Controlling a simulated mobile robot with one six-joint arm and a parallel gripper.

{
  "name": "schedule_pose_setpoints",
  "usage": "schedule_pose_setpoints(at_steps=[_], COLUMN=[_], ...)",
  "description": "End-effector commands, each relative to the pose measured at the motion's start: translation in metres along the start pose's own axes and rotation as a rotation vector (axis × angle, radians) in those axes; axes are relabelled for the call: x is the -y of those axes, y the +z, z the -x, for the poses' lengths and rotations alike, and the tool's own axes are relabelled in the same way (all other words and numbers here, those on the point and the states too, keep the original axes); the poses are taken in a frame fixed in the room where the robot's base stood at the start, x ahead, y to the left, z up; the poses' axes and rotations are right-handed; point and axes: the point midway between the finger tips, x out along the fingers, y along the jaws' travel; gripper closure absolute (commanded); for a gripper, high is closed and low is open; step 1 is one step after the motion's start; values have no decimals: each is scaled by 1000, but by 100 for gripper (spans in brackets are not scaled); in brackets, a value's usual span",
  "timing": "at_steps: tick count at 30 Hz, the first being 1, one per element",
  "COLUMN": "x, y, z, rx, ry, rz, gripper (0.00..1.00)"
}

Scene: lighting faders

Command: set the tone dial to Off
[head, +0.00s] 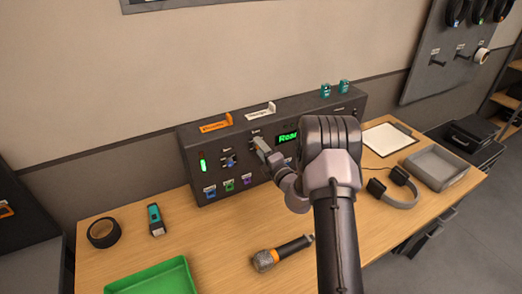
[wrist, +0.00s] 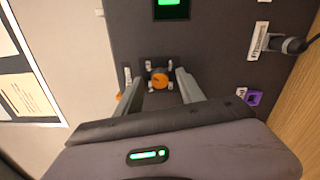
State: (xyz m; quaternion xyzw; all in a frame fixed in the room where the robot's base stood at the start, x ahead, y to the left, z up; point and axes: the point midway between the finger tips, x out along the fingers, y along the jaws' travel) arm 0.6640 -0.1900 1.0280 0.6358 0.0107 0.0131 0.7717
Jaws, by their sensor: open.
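An orange round dial (wrist: 159,79) with small white marks around it sits on the dark panel in the wrist view. I cannot read its marks or tell where its pointer stands. My gripper (wrist: 160,84) is open, with one finger on each side of the dial; whether either finger touches it I cannot tell. In the head view my gripper (head: 262,148) is at the front of the dark console (head: 193,148), left of the green display (head: 288,137), and hides the dial there.
A lit green fader (head: 203,163), another knob (head: 228,160) and several coloured plugs are on the console's left. A microphone (head: 282,253), green tray (head: 155,280) and headphones (head: 396,187) lie on the table.

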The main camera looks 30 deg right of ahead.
Motion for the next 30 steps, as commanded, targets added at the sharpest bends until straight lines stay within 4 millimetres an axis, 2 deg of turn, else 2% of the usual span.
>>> schedule_pose_setpoints(at_steps=[3,10,20,30], x=[0,0,0,1], y=[0,0,0,0], z=[0,0,0,1], rx=[0,0,0,-1], ry=[0,0,0,0], rz=[0,1,27,239], gripper=[54,100,100,100])
